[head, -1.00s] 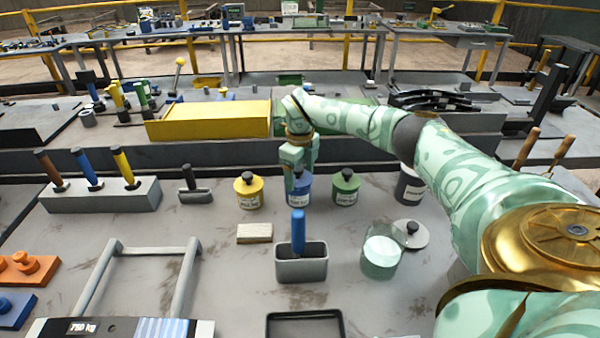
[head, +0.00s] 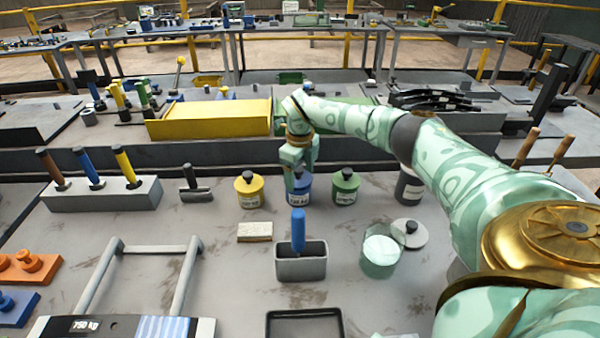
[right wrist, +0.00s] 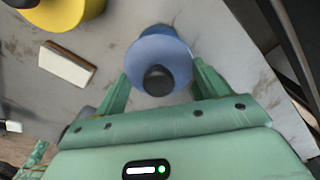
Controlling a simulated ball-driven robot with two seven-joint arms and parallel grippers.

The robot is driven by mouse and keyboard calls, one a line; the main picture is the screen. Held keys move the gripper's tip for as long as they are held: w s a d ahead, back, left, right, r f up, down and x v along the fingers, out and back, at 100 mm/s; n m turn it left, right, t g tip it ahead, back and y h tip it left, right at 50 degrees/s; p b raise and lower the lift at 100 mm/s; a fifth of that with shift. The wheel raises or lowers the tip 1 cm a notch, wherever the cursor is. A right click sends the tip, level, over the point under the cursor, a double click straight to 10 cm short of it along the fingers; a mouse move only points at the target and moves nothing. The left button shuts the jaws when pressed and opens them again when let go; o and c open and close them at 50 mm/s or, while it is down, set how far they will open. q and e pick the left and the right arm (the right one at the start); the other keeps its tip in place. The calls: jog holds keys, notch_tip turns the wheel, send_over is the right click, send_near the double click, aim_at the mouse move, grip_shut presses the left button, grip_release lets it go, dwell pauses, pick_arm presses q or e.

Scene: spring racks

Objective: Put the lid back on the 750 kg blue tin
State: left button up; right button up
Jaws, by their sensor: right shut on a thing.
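The blue tin (head: 298,196) stands on the grey bench between a yellow tin and a green tin. Its label is too small to read surely. My right gripper (head: 299,178) is directly over it and hides its top in the head view. In the right wrist view, a blue round lid (right wrist: 158,50) with a black knob (right wrist: 158,80) lies between the two fingers (right wrist: 160,88). The gripper is shut on this lid. I cannot tell whether the lid touches the tin's rim. My left gripper is not in view.
The yellow tin (head: 249,190) and green tin (head: 345,188) stand close on either side. A glass jar (head: 380,252) and a loose grey lid (head: 411,233) are front right. A grey holder with a blue handle (head: 301,264) stands in front. A yellow box (head: 208,119) lies behind.

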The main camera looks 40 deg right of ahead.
dwell(0.4)
jog(key=o, duration=1.1)
jog(key=shift+c, duration=0.2)
jog(key=shift+o, duration=0.3)
jog(key=shift+r, duration=0.1)
jog(key=shift+r+p, duration=2.95)
jog(key=shift+r, duration=0.5)
grip_shut()
